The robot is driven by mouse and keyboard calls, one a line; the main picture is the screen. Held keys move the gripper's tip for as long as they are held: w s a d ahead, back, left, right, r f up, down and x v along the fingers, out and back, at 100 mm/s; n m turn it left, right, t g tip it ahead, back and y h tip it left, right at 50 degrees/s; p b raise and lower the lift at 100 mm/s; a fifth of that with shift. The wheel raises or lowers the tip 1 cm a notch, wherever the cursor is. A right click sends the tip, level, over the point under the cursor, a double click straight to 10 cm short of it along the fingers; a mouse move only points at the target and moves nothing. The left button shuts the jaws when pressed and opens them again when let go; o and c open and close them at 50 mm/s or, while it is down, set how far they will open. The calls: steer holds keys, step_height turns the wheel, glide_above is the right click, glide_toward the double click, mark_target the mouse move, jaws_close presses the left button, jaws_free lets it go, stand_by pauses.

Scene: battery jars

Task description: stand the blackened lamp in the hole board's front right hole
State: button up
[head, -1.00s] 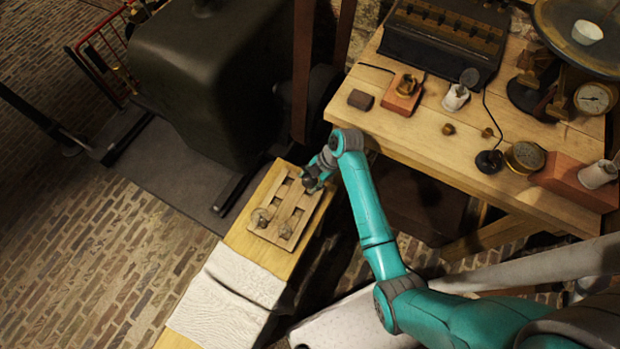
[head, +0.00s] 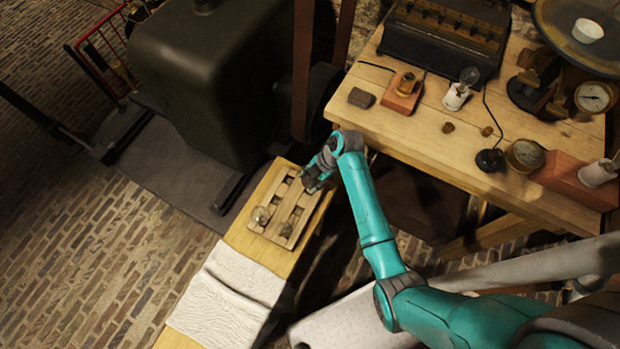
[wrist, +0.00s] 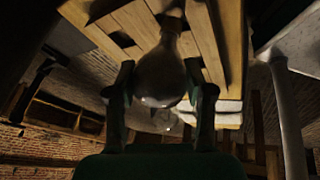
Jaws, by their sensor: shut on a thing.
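My gripper (head: 314,184) is at the right side of the hole board (head: 262,235), low over its back right part in the head view. In the wrist view my gripper (wrist: 160,88) is shut on a dark, smoky glass lamp (wrist: 160,72). The bulb is between the fingers and its narrow end points away toward the board's slats (wrist: 195,30). In the head view the gripper hides this lamp. I cannot tell whether its end is in a hole.
The board lies on a narrow wooden bench (head: 243,240) with a white cloth (head: 225,295) nearer. A large dark machine (head: 205,85) stands behind left.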

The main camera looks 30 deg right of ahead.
steer(key=shift+f, duration=0.75)
stand_by(0.6)
steer(key=o, duration=1.4)
steer(key=shift+c, duration=0.2)
steer(key=w+v, duration=0.1)
steer(key=v, duration=0.6)
steer(key=shift+s+r, duration=0.25)
steer(key=shift+s, duration=0.3)
steer(key=shift+d, duration=0.1)
